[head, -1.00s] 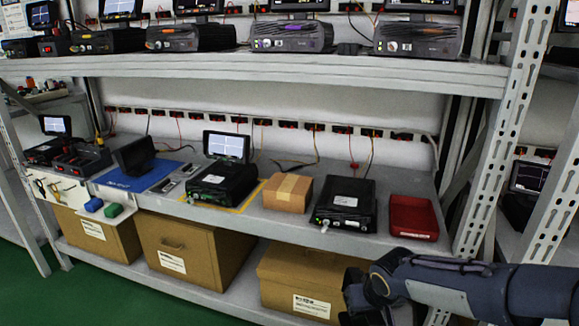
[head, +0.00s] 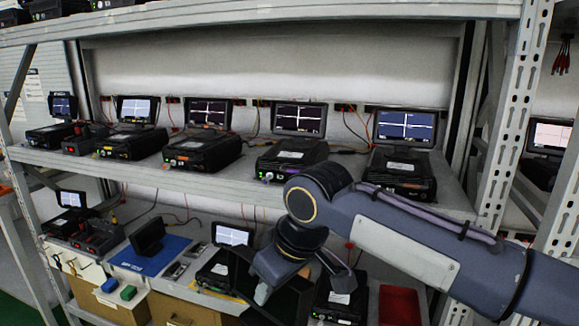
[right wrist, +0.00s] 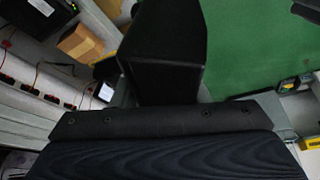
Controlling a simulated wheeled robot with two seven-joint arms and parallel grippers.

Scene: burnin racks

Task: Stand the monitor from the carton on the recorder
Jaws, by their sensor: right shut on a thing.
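My right gripper (head: 300,286) is shut on a black monitor (head: 288,302), held in front of the lower shelf. In the right wrist view the monitor (right wrist: 165,48) shows as a dark block, with green floor beyond; its screen is not visible. A black recorder (head: 343,297) without a monitor on it sits on the lower shelf, partly behind my gripper. Another recorder (head: 213,274) to its left carries a lit monitor (head: 232,235). A brown carton (head: 172,309) shows at the bottom; whether it is the task's carton I cannot tell. My left gripper is not in view.
Recorders with lit monitors, such as this one (head: 404,172), line the upper shelf (head: 250,188). A red tray (head: 398,303) is right of the bare recorder. A small taped box (right wrist: 80,43) shows in the wrist view. A slotted post (head: 505,110) stands at the right.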

